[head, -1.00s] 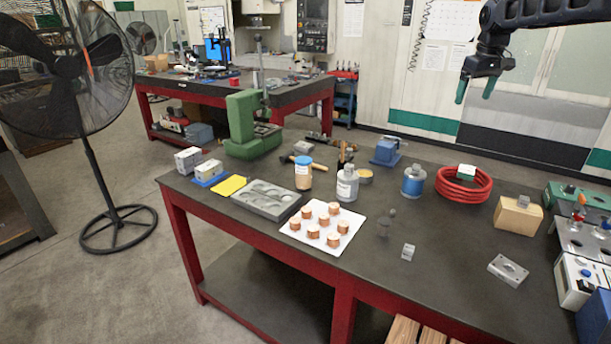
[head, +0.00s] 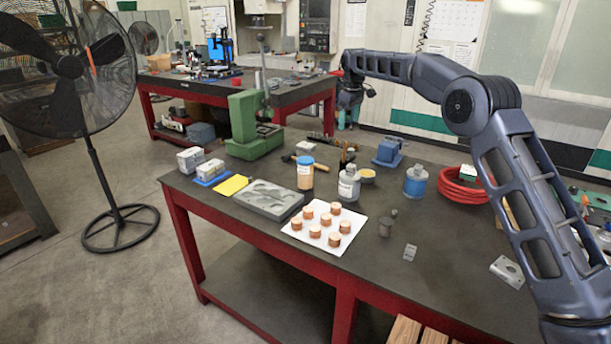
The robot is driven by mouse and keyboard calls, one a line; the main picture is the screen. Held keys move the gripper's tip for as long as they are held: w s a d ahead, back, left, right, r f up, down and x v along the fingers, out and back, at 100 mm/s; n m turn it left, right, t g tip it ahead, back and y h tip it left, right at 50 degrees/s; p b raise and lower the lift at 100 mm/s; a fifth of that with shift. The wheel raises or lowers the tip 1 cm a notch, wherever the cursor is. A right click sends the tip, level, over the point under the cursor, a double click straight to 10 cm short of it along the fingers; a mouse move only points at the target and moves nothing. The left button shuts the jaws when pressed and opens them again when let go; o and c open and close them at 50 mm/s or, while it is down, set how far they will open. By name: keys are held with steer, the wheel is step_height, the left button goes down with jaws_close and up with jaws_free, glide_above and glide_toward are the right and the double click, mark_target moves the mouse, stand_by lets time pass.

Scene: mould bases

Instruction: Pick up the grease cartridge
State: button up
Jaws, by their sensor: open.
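I cannot tell for sure which thing is the grease cartridge. Upright containers stand mid-bench: an amber jar with a blue lid (head: 305,173), a grey bottle with a pale label (head: 349,185) and a blue-and-grey cylinder (head: 415,182). My gripper (head: 348,119) hangs with its green fingers pointing down, seen above the bench's back edge, higher in the picture than these containers. It is open, small in view, with nothing seen between its fingers. My arm hides part of the bench's right side.
The dark bench (head: 440,270) also carries a white sheet (head: 298,236) with several copper pieces, a grey mould block (head: 268,200), a green press (head: 245,130), a blue vice (head: 388,150) and red hose (head: 455,188).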

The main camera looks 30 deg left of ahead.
mark_target(305, 171)
steer(key=s+a+f+n, duration=0.1)
steer(key=s+a+f, duration=0.2)
steer(key=a+f, duration=0.1)
steer(key=s+a+f+n, duration=0.1)
steer(key=s+a+f, duration=0.1)
steer(key=a+f, duration=0.2)
steer(key=s+a+f, duration=0.3)
steer(key=a, duration=0.2)
steer(key=shift+s+a+f+n+g+h, duration=0.3)
steer(key=shift+s+a+f+n, duration=0.05)
steer(key=shift+a+f+n, duration=0.05)
steer(key=shift+s+a+f, duration=0.1)
steer(key=shift+f, duration=5.35)
steer(key=shift+r, duration=0.1)
steer(key=c, duration=1.4)
